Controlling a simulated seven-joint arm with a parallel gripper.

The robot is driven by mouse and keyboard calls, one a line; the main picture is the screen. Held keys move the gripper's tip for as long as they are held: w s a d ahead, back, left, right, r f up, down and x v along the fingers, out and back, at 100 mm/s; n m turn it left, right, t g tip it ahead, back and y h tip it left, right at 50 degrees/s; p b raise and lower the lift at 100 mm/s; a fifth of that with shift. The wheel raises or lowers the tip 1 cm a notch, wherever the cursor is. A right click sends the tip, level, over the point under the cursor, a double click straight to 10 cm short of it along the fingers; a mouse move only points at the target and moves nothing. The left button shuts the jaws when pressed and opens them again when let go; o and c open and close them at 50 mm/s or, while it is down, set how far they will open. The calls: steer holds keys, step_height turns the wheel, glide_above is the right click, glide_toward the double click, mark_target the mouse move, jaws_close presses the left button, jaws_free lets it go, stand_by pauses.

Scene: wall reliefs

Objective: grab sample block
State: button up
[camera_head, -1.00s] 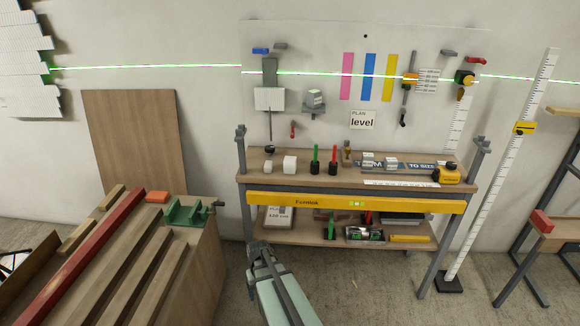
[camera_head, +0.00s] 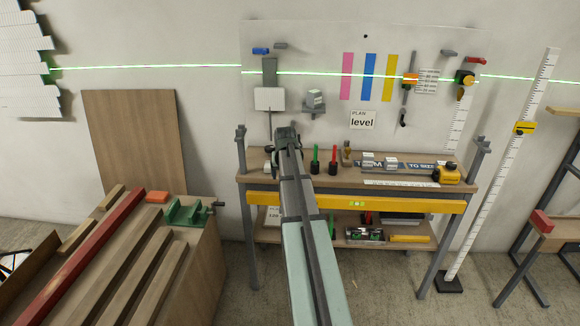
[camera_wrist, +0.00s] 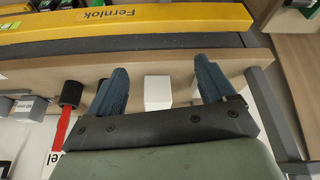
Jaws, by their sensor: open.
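A white block (camera_wrist: 157,92) stands on the upper wooden shelf (camera_wrist: 270,58). In the wrist view it shows between my two blue fingers, nearer their bases in the picture. I cannot tell how far off it is. My gripper (camera_wrist: 161,68) is open and empty. A second white piece shows partly behind the right finger in the wrist view. In the head view my gripper (camera_head: 287,133) is raised in front of the shelf's left part and hides the larger white block. I cannot tell which white piece is the sample block.
Red and green markers (camera_head: 332,160) in black holders stand just right of my arm. A yellow Fernlok level (camera_head: 400,204) runs along the shelf front. The yellow tape measure (camera_head: 446,173) sits at the shelf's right end. A bench with a green vise (camera_head: 187,211) stands at left.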

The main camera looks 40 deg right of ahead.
steer(key=w+d+r, duration=0.2)
steer(key=r, duration=0.3)
steer(key=w+d+r, duration=0.3)
steer(key=r, duration=0.1)
steer(key=w+d+f+m, duration=0.1)
steer(key=f, duration=0.3)
steer(key=w+d+f+m, duration=0.1)
steer(key=d+f, duration=0.1)
steer(key=f, duration=0.2)
steer(key=w+d+f, duration=0.1)
steer(key=f, duration=0.3)
steer(key=shift+w+d+f+m+g, duration=0.25)
steer(key=shift+w+f+m+g, duration=0.05)
steer(key=shift+w+f+m, duration=0.1)
steer(key=shift+c, duration=0.3)
steer(key=shift+r, duration=0.1)
steer(key=c, duration=1)
steer(key=shift+r, duration=0.1)
